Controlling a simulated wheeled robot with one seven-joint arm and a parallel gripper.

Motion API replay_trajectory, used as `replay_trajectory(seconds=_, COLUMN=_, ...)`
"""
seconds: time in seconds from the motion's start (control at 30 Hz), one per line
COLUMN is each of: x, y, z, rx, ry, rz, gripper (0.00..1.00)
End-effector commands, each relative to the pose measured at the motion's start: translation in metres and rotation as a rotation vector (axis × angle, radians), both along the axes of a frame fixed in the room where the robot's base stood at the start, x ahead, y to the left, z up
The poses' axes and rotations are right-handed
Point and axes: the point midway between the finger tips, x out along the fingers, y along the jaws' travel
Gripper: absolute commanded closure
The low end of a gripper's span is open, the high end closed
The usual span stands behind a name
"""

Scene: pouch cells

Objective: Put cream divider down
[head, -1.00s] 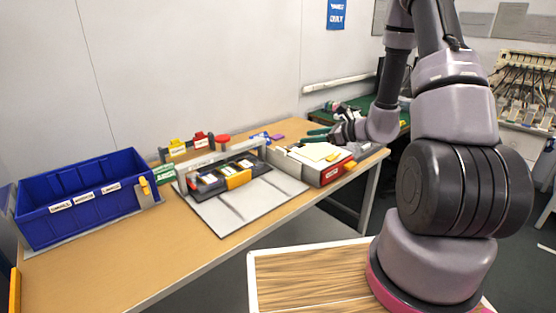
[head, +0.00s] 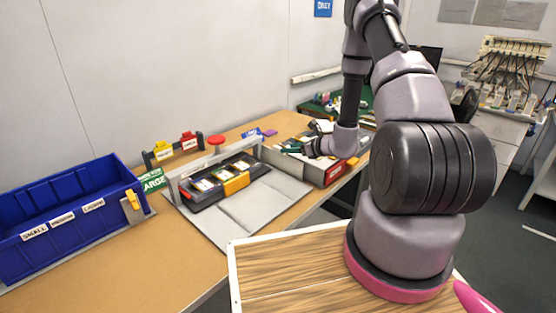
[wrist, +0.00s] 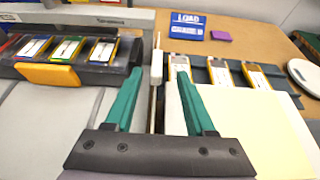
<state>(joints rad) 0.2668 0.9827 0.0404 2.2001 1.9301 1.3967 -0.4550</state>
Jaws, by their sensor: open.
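The cream divider (wrist: 262,130) is a flat pale sheet at the right of the wrist view. It lies over the near part of the red-fronted box, and cells show beyond its far edge. My gripper (wrist: 160,76) has two green fingers, spread apart with a gap between them. A narrow white upright edge shows between the fingers; I cannot tell whether they touch it. The right finger is over the divider's left side. In the head view my gripper (head: 292,148) is low at the red-fronted box (head: 334,172), and the divider cannot be made out there.
Several cells sit in a dark holder (head: 204,197) with a yellow front piece on a grey mat (head: 240,215). A blue bin (head: 65,215) stands at the left. A red button (head: 216,141) and a blue sign (wrist: 187,26) are behind. The table's front left is clear.

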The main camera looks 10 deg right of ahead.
Motion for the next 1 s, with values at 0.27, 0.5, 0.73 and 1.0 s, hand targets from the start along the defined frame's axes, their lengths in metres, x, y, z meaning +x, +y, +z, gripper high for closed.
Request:
replay_trajectory(seconds=0.27, x=0.019, y=0.017, z=-0.008, rx=0.002, ry=0.000, rz=0.002, gripper=0.45)
replay_trajectory(seconds=0.5, x=0.043, y=0.035, z=-0.019, rx=0.001, ry=-0.001, rz=0.001, gripper=0.45)
replay_trajectory(seconds=0.73, x=0.046, y=0.037, z=-0.020, rx=0.001, ry=0.001, rz=0.000, gripper=0.45)
replay_trajectory(seconds=1.0, x=0.046, y=0.036, z=-0.020, rx=0.000, ry=0.000, rz=0.000, gripper=1.00)
